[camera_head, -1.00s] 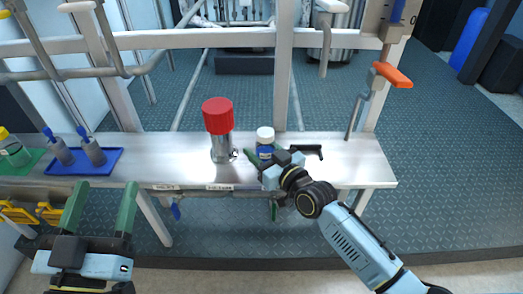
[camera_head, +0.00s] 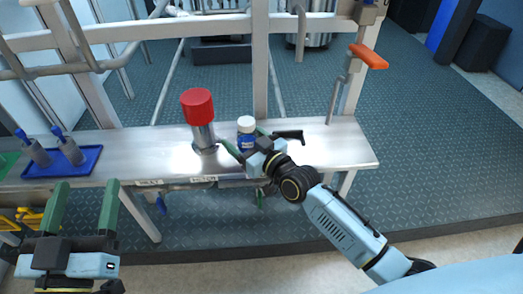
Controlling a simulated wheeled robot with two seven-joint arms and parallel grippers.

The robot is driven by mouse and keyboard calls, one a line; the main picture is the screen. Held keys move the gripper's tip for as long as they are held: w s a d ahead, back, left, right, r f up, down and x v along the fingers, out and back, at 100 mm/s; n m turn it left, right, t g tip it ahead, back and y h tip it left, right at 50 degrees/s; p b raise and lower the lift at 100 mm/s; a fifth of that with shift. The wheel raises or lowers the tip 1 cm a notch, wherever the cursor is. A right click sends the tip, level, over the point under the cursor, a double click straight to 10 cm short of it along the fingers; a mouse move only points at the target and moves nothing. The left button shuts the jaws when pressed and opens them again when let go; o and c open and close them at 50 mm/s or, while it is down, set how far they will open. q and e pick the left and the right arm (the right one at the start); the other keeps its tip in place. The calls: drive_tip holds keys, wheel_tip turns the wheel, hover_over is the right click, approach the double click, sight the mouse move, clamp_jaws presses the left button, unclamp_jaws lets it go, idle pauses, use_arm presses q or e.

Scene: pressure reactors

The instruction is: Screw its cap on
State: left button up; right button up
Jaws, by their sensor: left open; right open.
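A small blue bottle (camera_head: 246,141) with a white cap (camera_head: 246,124) stands upright on the metal bench. I cannot tell whether the cap is loose or tight. To its left stands a metal cylinder (camera_head: 204,137) with a large red top (camera_head: 198,105). My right gripper (camera_head: 247,140) is open at the bottle, with one green finger on its left and the other behind on its right. I cannot tell whether they touch it. The gripper body hides the bottle's lower front. My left gripper (camera_head: 87,184) is open and empty in front of the bench, at the left.
The metal bench (camera_head: 325,150) is clear at its right end. A black handled tool (camera_head: 289,134) lies right of the bottle. A blue tray (camera_head: 87,168) with two grey holders stands at the left. An upright post (camera_head: 260,75) and an orange-handled lever (camera_head: 369,56) stand behind.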

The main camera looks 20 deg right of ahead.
drive_tip(key=p+v, duration=0.2)
drive_tip(key=v, duration=0.3)
drive_tip(key=shift+s+d, duration=0.1)
drive_tip(key=shift+s, duration=0.1)
use_arm(q)
drive_tip(key=s+a+f+g+y+p, duration=0.1)
drive_tip(key=s+a+f+g+y, duration=0.1)
drive_tip(key=f+g, duration=0.3)
drive_tip(key=s+a+f+g+y, duration=0.1)
drive_tip(key=s+a+f+g, duration=0.1)
drive_tip(key=f+g, duration=0.3)
drive_tip(key=shift+s+f+n+y+p, duration=0.15)
drive_tip(key=shift+f+n+y+p, duration=0.2)
drive_tip(key=shift+f, duration=1.75)
use_arm(e)
drive_tip(key=v, duration=0.6)
drive_tip(key=shift+s, duration=0.2)
drive_tip(key=s+m+g+h, duration=0.1)
drive_tip(key=s+g+h, duration=0.3)
drive_tip(key=s+g, duration=0.3)
drive_tip(key=s+r, duration=0.1)
drive_tip(key=s, duration=0.4)
drive_tip(key=shift+a+m, duration=0.35)
drive_tip(key=shift+m, duration=0.05)
use_arm(q)
drive_tip(key=shift+r, duration=0.1)
use_arm(e)
drive_tip(key=shift+f, duration=0.1)
